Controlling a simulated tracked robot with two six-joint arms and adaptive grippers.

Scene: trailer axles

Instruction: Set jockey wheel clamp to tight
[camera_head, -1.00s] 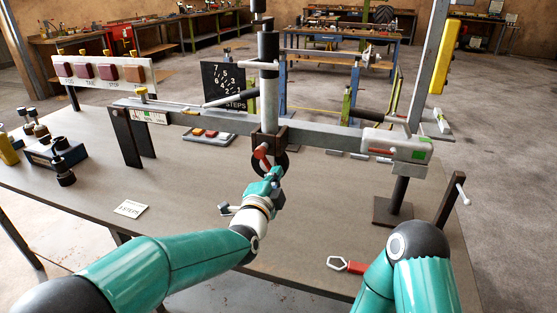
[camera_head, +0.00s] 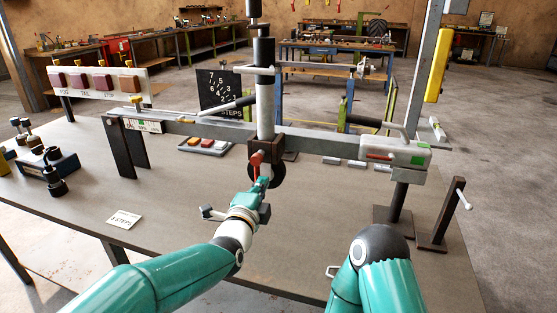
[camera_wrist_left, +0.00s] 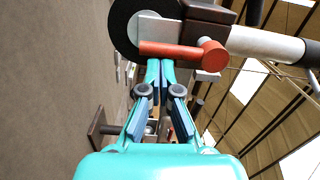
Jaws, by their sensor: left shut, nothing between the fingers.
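The jockey wheel clamp is a dark block (camera_head: 265,143) on the grey drawbar, around the pale jockey wheel tube (camera_head: 265,105). Its red handle (camera_head: 256,158) sticks out toward me. In the left wrist view the red handle (camera_wrist_left: 175,50) lies across the picture, with its round red end at the right. The black jockey wheel (camera_head: 279,174) is partly hidden behind my gripper. My left gripper (camera_head: 262,181) is just below the handle, shut and empty. In the left wrist view its fingertips (camera_wrist_left: 160,66) are together, close under the handle; whether they touch it I cannot tell.
The drawbar (camera_head: 205,128) crosses above the bench (camera_head: 180,190). A white card (camera_head: 124,219) lies on the left. My right arm stands at the lower right; its gripper is out of sight.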

